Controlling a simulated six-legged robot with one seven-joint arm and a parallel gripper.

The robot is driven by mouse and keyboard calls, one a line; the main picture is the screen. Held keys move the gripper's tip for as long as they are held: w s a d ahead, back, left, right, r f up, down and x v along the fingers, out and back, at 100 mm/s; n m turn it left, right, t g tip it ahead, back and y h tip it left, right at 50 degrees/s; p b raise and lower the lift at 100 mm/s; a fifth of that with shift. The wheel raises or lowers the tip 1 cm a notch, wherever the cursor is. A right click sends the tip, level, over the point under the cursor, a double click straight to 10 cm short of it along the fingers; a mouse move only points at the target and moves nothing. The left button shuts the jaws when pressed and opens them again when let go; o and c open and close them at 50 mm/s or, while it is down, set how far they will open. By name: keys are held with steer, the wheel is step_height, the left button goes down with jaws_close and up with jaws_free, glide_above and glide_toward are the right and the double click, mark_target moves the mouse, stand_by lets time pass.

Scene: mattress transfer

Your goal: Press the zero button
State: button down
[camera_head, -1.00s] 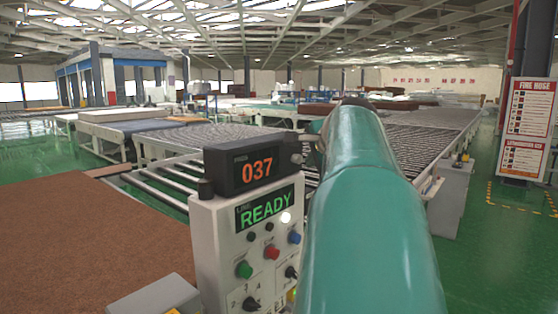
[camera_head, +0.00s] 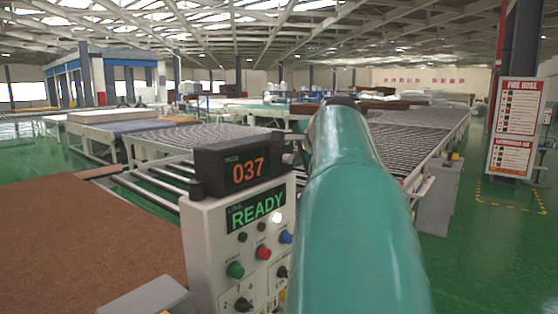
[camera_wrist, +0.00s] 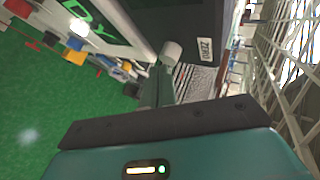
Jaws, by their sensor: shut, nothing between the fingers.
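The dark counter box (camera_head: 240,165) stands on top of a white control panel and reads 037 in orange digits. In the wrist view, the counter box (camera_wrist: 190,25) shows its side face with a white ZERO label (camera_wrist: 205,50). A pale round zero button (camera_wrist: 172,52) sticks out beside that label. My gripper (camera_wrist: 162,76) is shut and empty, its fingertips at or very near the button. I cannot tell whether they touch it. In the head view, my green arm covers much of the space right of the panel.
The white control panel (camera_head: 205,235) carries a green READY screen (camera_head: 256,206), a green button (camera_head: 235,270), a red button (camera_head: 263,252) and a blue button (camera_head: 286,237). A brown mattress sheet (camera_head: 80,240) lies at the left. Roller conveyors (camera_head: 425,140) stretch behind.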

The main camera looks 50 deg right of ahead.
steer(key=shift+w+a, duration=0.1)
steer(key=shift+w, duration=0.75)
stand_by(0.7)
steer(key=shift+s, duration=1.3)
steer(key=shift+s+d, duration=0.2)
steer(key=shift+s, duration=1.05)
steer(key=shift+s+d, duration=0.15)
steer(key=shift+s, duration=1.1)
